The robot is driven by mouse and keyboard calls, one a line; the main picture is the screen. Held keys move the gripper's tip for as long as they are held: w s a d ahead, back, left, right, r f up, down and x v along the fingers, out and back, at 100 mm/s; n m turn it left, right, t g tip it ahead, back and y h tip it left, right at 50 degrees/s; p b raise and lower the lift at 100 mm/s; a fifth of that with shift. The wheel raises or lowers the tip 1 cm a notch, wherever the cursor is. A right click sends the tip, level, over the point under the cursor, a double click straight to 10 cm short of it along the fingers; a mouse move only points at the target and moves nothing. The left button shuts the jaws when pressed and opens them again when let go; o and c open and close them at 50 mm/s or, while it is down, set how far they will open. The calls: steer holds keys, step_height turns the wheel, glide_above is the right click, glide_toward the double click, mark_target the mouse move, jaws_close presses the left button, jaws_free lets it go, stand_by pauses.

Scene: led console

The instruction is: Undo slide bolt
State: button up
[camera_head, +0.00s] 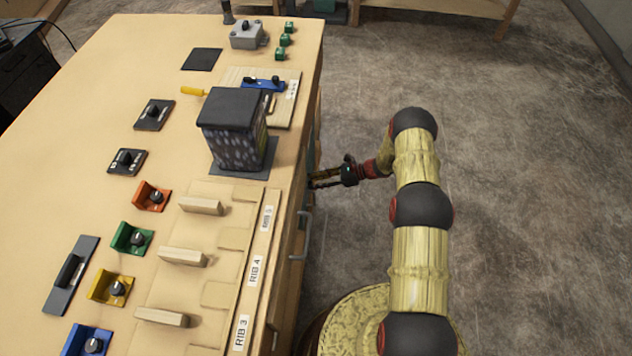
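My gripper (318,180) is at the right side face of the wooden console (110,62), below its top edge. Its fingers point left toward that face, and the tips are small and partly lost against it. I cannot tell whether they touch anything or hold anything. No slide bolt can be clearly made out on the side face, which is seen at a steep angle. A blue fitting with black knobs (262,84) lies on a light board on the console top; I cannot tell whether it is a bolt.
A dark box (233,125) stands on the console near the gripper. A grey handle (302,236) sticks out from the side face. Wooden blocks, coloured knob brackets and black switches cover the top. Grey floor (520,180) to the right is clear.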

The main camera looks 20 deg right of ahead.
steer(key=c, duration=0.6)
jaws_close()
